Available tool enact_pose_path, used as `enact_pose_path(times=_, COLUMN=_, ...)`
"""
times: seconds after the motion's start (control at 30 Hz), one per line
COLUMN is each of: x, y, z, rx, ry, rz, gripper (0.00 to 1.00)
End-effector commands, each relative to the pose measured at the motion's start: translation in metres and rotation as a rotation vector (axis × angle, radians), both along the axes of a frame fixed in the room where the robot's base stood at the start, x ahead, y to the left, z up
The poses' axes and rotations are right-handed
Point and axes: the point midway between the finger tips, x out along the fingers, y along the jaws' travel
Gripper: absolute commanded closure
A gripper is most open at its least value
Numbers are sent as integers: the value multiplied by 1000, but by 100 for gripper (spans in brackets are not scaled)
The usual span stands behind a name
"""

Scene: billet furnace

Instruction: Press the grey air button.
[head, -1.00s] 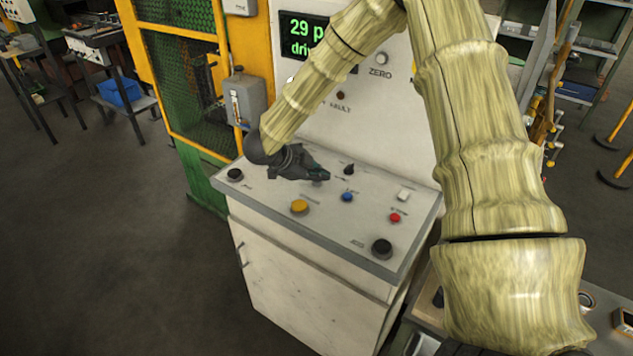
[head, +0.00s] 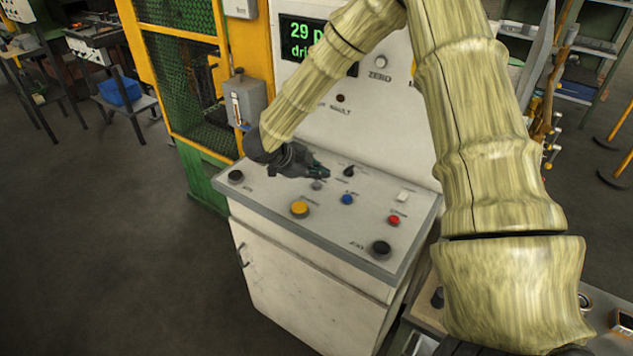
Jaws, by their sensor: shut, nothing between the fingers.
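A small grey button (head: 317,186) sits on the sloped top of the white control console (head: 270,190), behind the yellow button and left of the blue one. Its label is too small to read. My gripper (head: 324,172) is shut and empty, with its dark fingers pointing right. Its tips are just above and behind the grey button in the head view, with a small gap showing between them.
Around it are a yellow button (head: 299,208), a blue button (head: 347,199), a red button (head: 393,219), a white button (head: 403,196) and a black selector (head: 349,171). The upright panel with a green-lettered display (head: 300,40) stands behind.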

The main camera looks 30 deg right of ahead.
Motion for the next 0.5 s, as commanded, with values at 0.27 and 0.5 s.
enact_pose_path(times=0.27, x=0, y=0, z=1, rx=0, ry=0, rz=0, gripper=100)
enact_pose_path(times=0.5, x=0, y=0, z=18, rx=-1, ry=0, rz=1, gripper=100)
